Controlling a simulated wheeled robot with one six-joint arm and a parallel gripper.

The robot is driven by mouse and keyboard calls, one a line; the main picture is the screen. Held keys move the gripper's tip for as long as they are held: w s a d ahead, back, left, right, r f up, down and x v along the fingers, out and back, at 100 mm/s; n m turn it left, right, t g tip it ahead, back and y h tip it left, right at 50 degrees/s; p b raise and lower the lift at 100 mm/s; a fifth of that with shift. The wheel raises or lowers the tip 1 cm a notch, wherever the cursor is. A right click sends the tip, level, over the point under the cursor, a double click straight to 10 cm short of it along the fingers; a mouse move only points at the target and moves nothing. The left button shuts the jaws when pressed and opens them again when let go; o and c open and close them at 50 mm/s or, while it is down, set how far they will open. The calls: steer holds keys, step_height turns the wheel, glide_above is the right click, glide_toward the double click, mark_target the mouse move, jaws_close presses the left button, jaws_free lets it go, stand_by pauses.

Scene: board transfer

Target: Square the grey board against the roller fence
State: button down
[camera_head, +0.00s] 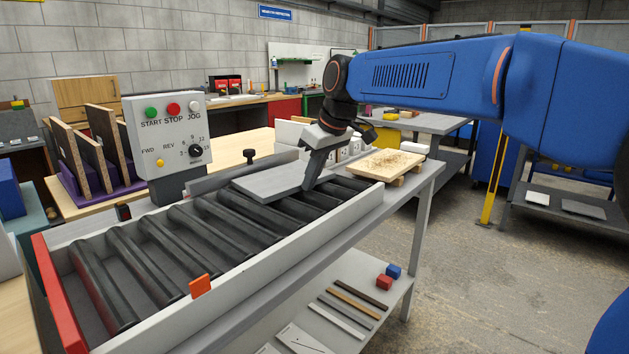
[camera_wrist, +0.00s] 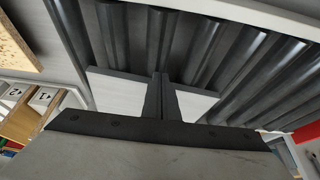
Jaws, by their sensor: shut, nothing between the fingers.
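The flat grey board (camera_head: 266,182) lies on the dark rollers toward the far end of the conveyor. In the wrist view the board (camera_wrist: 118,92) shows pale on both sides of my fingers. A grey fence (camera_head: 212,177) with a black knob runs along the far side of the rollers, beside the board. Whether the board touches it or lies parallel to it I cannot tell. My gripper (camera_head: 309,184) points down at the board's right part, shut and empty. Its closed fingers also show in the wrist view (camera_wrist: 160,96), and they hide part of the board.
A control box (camera_head: 167,135) stands behind the conveyor. A white rail (camera_head: 250,262) with an orange tab (camera_head: 200,285) runs along the near side. The rollers (camera_head: 150,245) nearer the camera are bare.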

steer(key=shift+w+a, duration=0.7)
steer(key=shift+a, duration=0.2)
steer(key=shift+d, duration=0.1)
steer(key=shift+s+d, duration=0.75)
steer(key=shift+d, duration=0.15)
step_height(320, 180, up, 7)
stand_by(0.6)
